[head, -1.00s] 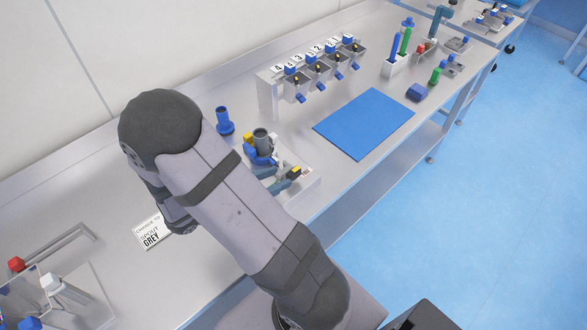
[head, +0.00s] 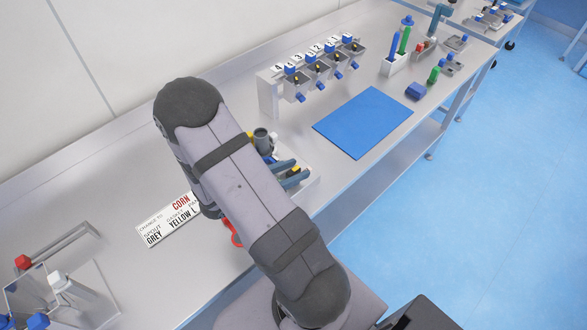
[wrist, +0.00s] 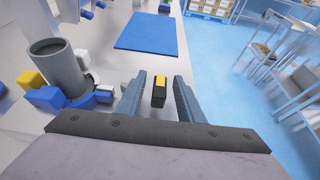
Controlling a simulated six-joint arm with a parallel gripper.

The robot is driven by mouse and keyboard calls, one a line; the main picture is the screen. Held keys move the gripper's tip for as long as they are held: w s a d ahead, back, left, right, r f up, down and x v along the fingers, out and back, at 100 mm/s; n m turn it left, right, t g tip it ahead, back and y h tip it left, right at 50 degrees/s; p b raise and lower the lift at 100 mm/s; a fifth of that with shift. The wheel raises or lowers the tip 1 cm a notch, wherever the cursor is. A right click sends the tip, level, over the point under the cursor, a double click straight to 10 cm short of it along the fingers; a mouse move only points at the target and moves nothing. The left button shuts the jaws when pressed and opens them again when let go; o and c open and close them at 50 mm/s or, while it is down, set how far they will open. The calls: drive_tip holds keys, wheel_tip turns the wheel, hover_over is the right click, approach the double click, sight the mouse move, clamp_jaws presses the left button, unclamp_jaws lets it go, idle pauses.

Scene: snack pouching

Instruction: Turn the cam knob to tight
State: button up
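A small black block with a yellow top, apparently the cam knob (wrist: 159,88), stands between the fingers of my gripper (wrist: 160,92) in the wrist view. The fingers are open, with a visible gap on each side of the knob. In the head view my gripper (head: 287,173) is at the right of the fixture, partly behind my arm. A grey cylinder (wrist: 57,68) stands upright on the fixture left of the gripper, with blue and yellow blocks beside it. The cylinder also shows in the head view (head: 262,138). The knob's tight or loose marking cannot be read.
A sign (head: 170,220) with the words CORN, GREY and YELLOW lies left of my arm. A red ring-like part (head: 236,232) shows beside the arm. A blue mat (head: 364,122) lies right of the fixture. Numbered dispensers (head: 312,75) stand behind.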

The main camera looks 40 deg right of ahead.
clamp_jaws()
